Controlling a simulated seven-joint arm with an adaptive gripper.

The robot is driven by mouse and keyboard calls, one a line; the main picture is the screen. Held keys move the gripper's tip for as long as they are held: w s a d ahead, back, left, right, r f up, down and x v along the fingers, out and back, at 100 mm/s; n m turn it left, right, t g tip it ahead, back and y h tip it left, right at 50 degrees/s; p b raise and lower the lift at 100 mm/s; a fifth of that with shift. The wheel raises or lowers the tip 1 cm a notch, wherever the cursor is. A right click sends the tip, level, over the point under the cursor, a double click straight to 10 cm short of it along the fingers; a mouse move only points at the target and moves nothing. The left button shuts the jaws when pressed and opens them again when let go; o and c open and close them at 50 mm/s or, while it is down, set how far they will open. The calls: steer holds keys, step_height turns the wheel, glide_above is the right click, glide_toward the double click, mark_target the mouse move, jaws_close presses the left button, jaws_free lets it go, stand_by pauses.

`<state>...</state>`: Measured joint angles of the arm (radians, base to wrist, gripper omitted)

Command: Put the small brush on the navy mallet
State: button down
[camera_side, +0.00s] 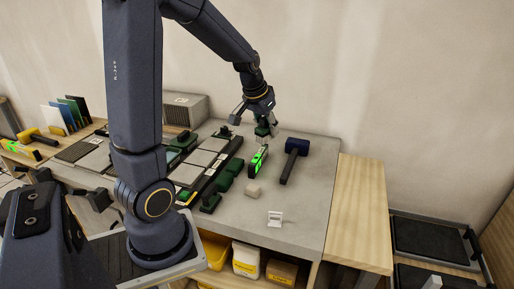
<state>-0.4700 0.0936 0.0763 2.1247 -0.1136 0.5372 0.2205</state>
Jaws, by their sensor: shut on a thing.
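My gripper (262,122) is above the grey worktop, shut on a small dark green piece with a paler underside, which I take to be the small brush (262,130). Its details are too small to make out, and the fingers partly cover it. The navy mallet (296,147) lies on the worktop to the right of my gripper. Its dark head is at the back and its handle (288,168) points toward the front. The held piece is to the left of the mallet head and apart from it.
A level with bright green faces (258,160) stands just below my gripper. A beige block (253,190), a small white piece (275,218) and several dark green items (224,182) are nearby. Tiles (200,158) lie left. The worktop right of the mallet is clear.

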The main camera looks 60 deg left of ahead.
steer(key=w+a+f, duration=0.1)
steer(key=w+f, duration=0.2)
steer(key=w, duration=0.1)
steer(key=w+a+f, duration=0.2)
steer(key=w+f, duration=0.1)
steer(key=w, duration=0.1)
steer(key=w+a+f, duration=0.1)
steer(key=w+f, duration=0.2)
steer(key=w, duration=0.2)
steer(key=shift+a+f, duration=0.25)
steer(key=shift+f, duration=0.05)
steer(key=shift+w+a+f, duration=0.1)
steer(key=shift+f, duration=1.6)
steer(key=shift+f, duration=0.1)
steer(key=c, duration=0.8)
jaws_free()
steer(key=shift+o, duration=0.2)
